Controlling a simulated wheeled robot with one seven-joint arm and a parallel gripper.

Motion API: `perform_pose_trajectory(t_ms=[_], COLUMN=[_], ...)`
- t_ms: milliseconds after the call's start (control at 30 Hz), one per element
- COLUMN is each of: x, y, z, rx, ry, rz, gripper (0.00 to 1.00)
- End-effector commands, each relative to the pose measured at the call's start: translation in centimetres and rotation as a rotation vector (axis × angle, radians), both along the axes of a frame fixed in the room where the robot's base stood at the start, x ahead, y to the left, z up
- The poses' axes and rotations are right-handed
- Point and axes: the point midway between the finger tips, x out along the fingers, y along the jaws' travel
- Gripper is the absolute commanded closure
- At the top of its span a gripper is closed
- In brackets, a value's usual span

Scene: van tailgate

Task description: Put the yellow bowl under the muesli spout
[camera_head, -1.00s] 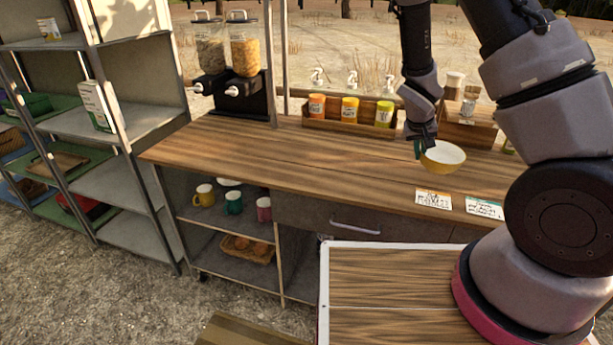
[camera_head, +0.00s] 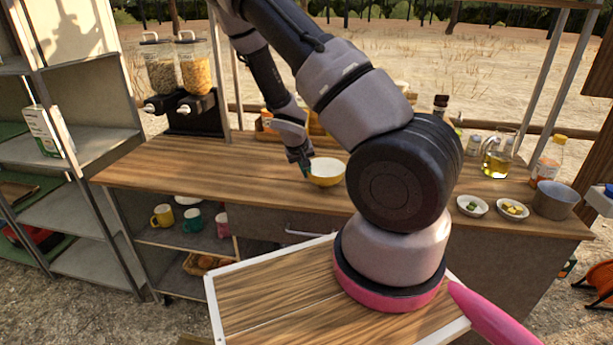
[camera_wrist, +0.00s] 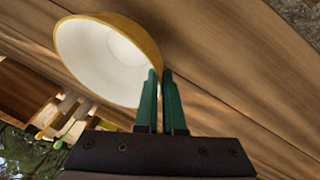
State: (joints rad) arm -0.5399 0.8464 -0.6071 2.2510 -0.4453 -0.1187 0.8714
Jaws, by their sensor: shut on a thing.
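The yellow bowl (camera_head: 326,173), white inside, is at the middle of the counter, in front of the bottle rack. In the wrist view the bowl (camera_wrist: 105,57) is at the upper left, its rim between the green fingertips. My gripper (camera_head: 307,168) is shut on that rim from the left side; it also shows in the wrist view (camera_wrist: 160,76). I cannot tell the bowl's exact height over the counter. Two clear dispensers stand at the counter's left end: one with a darker mix (camera_head: 161,74), one with orange-gold flakes (camera_head: 194,72). Their white-tipped spouts (camera_head: 184,108) face forward. No label is readable.
The wooden counter (camera_head: 190,160) is clear between bowl and dispensers. A post (camera_head: 220,90) rises beside the dispensers. The rack (camera_head: 264,124) is partly behind my arm. Small dishes (camera_head: 472,206), an oil jug (camera_head: 496,165) and a grey pot (camera_head: 555,200) stand at the right.

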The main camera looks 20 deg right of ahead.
Motion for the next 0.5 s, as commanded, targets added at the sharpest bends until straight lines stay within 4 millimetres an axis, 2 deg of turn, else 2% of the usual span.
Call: perform_pose_trajectory(t_ms=[133,500], x=[0.0,0.0], y=[0.0,0.0], z=[-1.5,-1.8], rx=[-0.001,0.001], ry=[0.000,-0.001], rz=[0.001,0.001], gripper=[1.00,1.00])
